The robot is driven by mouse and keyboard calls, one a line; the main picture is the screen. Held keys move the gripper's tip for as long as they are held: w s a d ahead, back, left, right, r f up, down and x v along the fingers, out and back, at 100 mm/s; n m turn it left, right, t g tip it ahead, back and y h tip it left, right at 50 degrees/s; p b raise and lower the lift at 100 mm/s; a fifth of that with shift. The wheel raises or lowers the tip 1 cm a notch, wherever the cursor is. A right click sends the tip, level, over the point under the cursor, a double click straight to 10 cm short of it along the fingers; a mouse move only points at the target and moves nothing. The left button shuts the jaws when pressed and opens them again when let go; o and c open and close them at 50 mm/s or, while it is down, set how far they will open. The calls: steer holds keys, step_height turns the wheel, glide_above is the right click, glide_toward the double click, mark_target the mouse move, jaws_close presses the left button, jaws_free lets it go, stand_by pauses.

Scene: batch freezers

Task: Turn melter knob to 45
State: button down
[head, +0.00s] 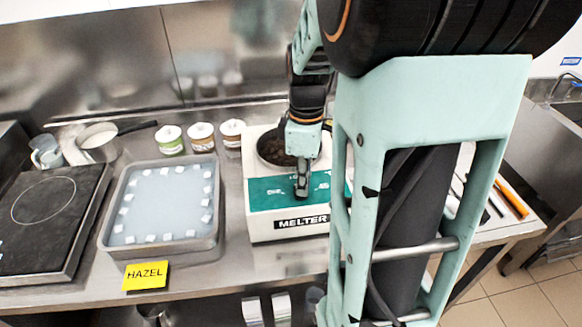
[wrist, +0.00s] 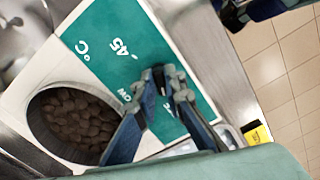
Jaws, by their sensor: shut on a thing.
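The melter (head: 262,215) is a white box with a green panel (head: 262,190) and a "MELTER" label, standing on the steel counter. Its round well of brown pieces shows in the wrist view (wrist: 75,122). My gripper (head: 301,190) is over the green panel, fingers pointing down at it. The "45" mark and the "°C" mark show on the panel beside the fingers. The knob's pointer direction cannot be seen.
A steel tray (head: 112,235) with white cubes around its inside stands left of the melter, with a yellow "HAZEL" label (head: 146,275) in front. Several small tubs (head: 201,136) stand behind. A black hotplate (head: 48,215) is at far left. My arm hides the melter's right side.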

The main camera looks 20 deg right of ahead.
steer(key=shift+m, duration=0.3)
steer(key=m, duration=0.6)
steer(key=shift+a+m, duration=0.1)
steer(key=shift+m, duration=0.2)
steer(key=m, duration=0.3)
steer(key=shift+a+r+m+p, duration=0.1)
steer(key=shift+m+p, duration=0.2)
steer(key=shift+p, duration=0.1)
steer(key=m, duration=0.3)
steer(key=shift+m, duration=0.4)
steer(key=m+p, duration=0.2)
steer(key=m, duration=0.5)
steer(key=shift+w+a, duration=0.1)
steer(key=shift+a, duration=0.05)
steer(key=m+p, duration=0.1)
steer(key=m, duration=0.5)
steer(key=shift+w+p, duration=0.1)
steer(key=shift+p, duration=0.25)
steer(key=c, duration=2)
jaws_free()
